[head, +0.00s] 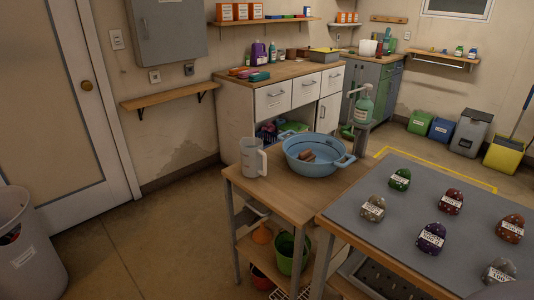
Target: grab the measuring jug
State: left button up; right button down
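In the head view, a grey-white measuring jug (252,158) stands upright on the left part of a small wooden side table (285,197). Its handle faces right. It stands just left of a blue basin and appears slightly apart from it. Neither of my grippers can be made out in this view.
The blue basin (318,155) holds a brown block. A green pump bottle (362,106) rises behind it. A grey-topped table (455,227) with several labelled stones stands at the right. A bin (28,250) is at the lower left. The floor (150,235) left of the table is clear.

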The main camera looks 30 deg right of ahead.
aim_at(254, 160)
jog(key=i+z, duration=0.2)
jog(key=z, duration=0.15)
jog(key=i+j+z, duration=0.1)
jog(key=z, duration=0.25)
jog(key=i+j+z, duration=0.2)
jog(key=z, duration=0.15)
jog(key=i, duration=0.1)
